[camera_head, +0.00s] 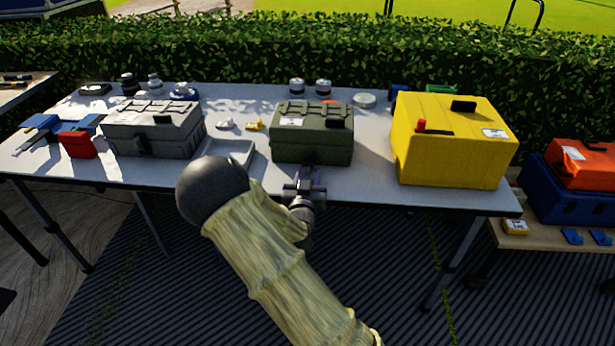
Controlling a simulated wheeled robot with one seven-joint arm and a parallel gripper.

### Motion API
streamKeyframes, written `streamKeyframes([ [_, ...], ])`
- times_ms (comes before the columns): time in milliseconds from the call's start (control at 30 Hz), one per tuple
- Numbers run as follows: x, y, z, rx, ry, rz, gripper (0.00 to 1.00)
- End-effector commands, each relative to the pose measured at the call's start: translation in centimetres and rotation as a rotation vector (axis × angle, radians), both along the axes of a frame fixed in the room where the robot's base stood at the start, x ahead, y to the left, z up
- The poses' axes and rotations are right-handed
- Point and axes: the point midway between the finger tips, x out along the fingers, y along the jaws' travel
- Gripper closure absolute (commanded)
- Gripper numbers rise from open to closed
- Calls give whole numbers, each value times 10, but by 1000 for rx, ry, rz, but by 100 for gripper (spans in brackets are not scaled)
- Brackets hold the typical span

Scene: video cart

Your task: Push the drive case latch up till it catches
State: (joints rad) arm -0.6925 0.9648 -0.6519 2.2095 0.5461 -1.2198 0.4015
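An olive green case (313,145) stands near the front edge of the table, with a white label and a dark patch on its upper front. My gripper (306,174) is at the lower middle of this case's front. I cannot tell if it touches the case or whether its small dark fingers are open or shut. Any latch there is hidden behind my gripper. A grey case (168,140) with a dark front fitting stands to the left. A yellow case (450,150) with a red knob stands to the right. No label readable here shows which one is the drive case.
The grey table (375,180) has bare room between the green and yellow cases. A shallow grey tray (233,152) lies left of the green case. A red box (77,145) is at far left. Orange and blue cases (572,190) stand on a lower bench at right.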

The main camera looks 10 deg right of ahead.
Motion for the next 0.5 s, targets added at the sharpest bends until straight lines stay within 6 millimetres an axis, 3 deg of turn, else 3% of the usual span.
streamKeyframes([
  [367, 6, -2, 0, 0, 1, 1, 67],
  [500, 6, -2, 0, 0, 1, 1, 95],
])
